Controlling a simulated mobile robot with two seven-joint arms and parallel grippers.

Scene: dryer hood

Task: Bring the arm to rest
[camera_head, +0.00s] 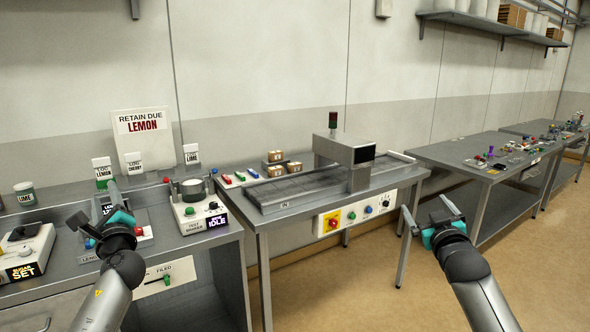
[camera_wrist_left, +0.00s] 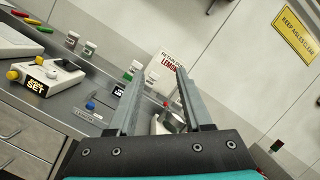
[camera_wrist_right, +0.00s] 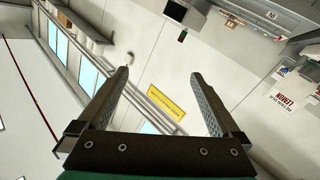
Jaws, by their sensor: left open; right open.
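My left gripper (camera_head: 97,217) is raised over the left bench in the head view, in front of a small station with a red button. Its two fingers stand apart and empty in the left wrist view (camera_wrist_left: 157,100). My right gripper (camera_head: 428,220) is held over open floor, right of the conveyor table in the head view. Its fingers are spread with nothing between them in the right wrist view (camera_wrist_right: 163,105). Neither gripper touches anything that I can see.
The left bench (camera_head: 215,239) carries a test device reading IDLE (camera_head: 198,207), a SET device (camera_head: 22,252), labelled jars and a LEMON sign (camera_head: 141,130). A conveyor (camera_head: 300,190) with a hood (camera_head: 345,149) stands mid-view. More benches (camera_head: 456,152) stand right. The floor (camera_head: 380,290) is clear.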

